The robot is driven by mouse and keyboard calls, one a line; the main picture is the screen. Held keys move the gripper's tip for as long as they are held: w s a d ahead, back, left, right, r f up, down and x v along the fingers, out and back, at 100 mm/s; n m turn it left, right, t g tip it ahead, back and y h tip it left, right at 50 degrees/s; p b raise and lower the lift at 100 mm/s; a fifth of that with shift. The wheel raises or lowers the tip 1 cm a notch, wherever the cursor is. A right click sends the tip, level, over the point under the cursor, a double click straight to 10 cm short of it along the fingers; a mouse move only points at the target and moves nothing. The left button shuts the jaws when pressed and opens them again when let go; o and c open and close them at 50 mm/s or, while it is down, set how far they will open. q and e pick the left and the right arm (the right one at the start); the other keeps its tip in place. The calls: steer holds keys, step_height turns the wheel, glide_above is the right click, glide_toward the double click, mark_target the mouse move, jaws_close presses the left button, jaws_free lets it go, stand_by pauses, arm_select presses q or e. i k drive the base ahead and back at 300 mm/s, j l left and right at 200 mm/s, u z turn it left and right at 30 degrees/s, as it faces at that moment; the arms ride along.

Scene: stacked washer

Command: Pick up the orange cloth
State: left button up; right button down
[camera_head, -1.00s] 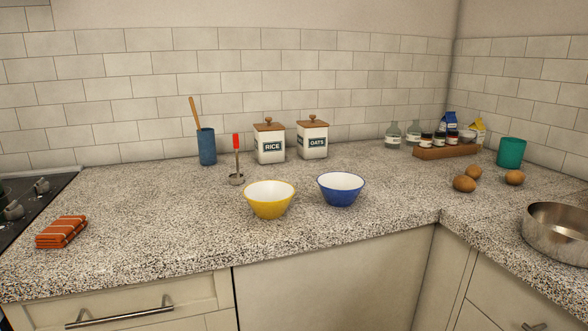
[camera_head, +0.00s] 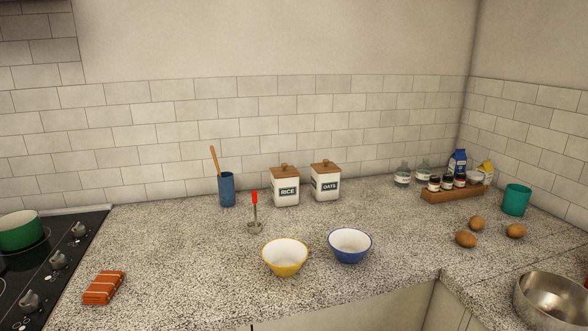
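The orange cloth (camera_head: 104,287) has pale stripes and lies folded on the speckled countertop (camera_head: 185,285), at the lower left of the head view. It sits just right of the black stove, near the front of the counter. Nothing covers it. Neither of my grippers shows in the view.
A black stove (camera_head: 62,283) with knobs and a green pot (camera_head: 20,231) is at the left. A yellow bowl (camera_head: 285,257) and a blue bowl (camera_head: 350,245) stand mid-counter. A red-handled ladle (camera_head: 255,212) and canisters are behind. The counter between cloth and yellow bowl is clear.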

mark_target(102, 288)
steer(key=u, duration=1.35)
